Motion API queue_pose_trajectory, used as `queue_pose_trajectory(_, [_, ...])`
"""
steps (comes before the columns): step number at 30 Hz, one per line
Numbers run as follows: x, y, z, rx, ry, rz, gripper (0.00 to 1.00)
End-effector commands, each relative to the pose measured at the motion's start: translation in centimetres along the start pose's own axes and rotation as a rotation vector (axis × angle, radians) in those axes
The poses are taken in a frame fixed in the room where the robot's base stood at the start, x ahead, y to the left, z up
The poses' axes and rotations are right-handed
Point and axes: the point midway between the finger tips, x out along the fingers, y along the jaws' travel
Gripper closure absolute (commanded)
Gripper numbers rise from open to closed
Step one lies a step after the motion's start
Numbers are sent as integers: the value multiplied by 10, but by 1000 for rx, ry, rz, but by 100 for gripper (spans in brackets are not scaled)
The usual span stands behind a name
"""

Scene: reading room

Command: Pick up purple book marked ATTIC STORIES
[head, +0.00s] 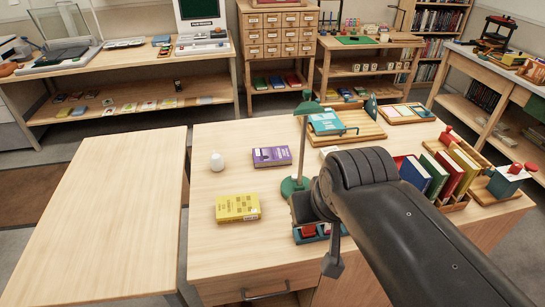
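The purple book (272,157) lies flat on the wooden desk (225,245), left of the green lamp. Its cover has a light band and small lettering too small to read. My arm reaches in from the lower right, and its dark end with my gripper (334,255) hangs over the front middle of the desk. My gripper is to the right of the purple book and nearer to me, apart from it. Its fingers are mostly hidden by my own arm, so I cannot tell whether they are open or shut.
A green lamp (303,130) stands between the purple book and my arm. A yellow book (238,207) and a white egg-shaped object (217,161) lie nearby. Upright books (452,172) fill a rack at right. The left table (105,215) is bare.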

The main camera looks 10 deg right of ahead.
Motion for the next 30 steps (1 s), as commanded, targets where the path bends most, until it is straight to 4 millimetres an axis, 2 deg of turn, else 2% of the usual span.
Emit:
queue_pose_trajectory(10, [0,0,0,0,0,0,63])
queue_pose_trajectory(30, [0,0,0,0,0,0,8])
